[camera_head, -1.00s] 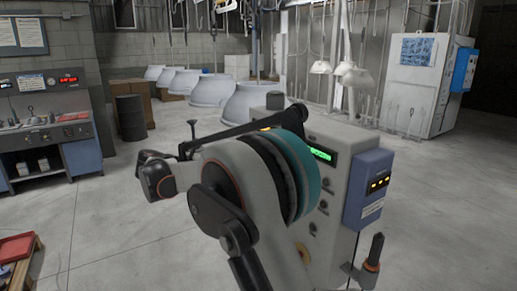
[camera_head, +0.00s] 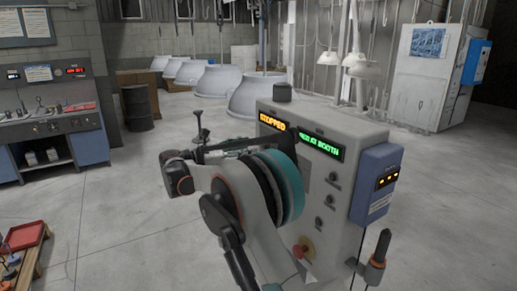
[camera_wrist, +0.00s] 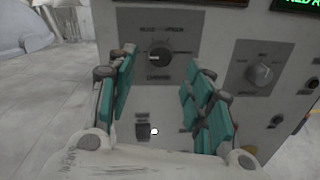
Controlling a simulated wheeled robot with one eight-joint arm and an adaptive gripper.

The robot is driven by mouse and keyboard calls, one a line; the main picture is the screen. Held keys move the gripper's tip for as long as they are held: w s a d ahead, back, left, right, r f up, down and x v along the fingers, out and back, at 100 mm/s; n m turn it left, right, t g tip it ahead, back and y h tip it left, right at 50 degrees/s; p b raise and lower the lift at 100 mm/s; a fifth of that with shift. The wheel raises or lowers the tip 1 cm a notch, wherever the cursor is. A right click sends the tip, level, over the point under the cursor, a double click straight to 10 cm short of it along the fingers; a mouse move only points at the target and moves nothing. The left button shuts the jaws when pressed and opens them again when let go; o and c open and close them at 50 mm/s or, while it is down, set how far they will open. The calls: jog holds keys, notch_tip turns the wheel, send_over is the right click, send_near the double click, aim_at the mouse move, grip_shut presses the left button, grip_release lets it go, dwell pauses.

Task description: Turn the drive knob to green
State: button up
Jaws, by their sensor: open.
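In the wrist view my gripper (camera_wrist: 163,78) is open, with teal-padded fingers on both sides of a black round knob (camera_wrist: 160,58) on a dark label plate. The knob shows between the fingers on the panel beyond, with nothing held. A second, grey knob (camera_wrist: 262,74) sits on a grey plate to the right, outside the fingers. The labels are too blurred to tell which knob is the drive knob, and I make out no green mark beside either. In the head view the control box (camera_head: 350,140) stands before my arm, which hides my fingers.
The box has an orange "STOPPED" display (camera_head: 272,122), a green text display (camera_head: 321,147) and a red button (camera_head: 303,247). A blue unit (camera_head: 376,183) is fixed to its right side. Large pale hoods (camera_head: 257,95) stand behind. Open floor lies to the left.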

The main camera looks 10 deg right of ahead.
aim_at(262, 145)
jog(key=shift+x, duration=2.7)
jog(key=c, duration=1.1)
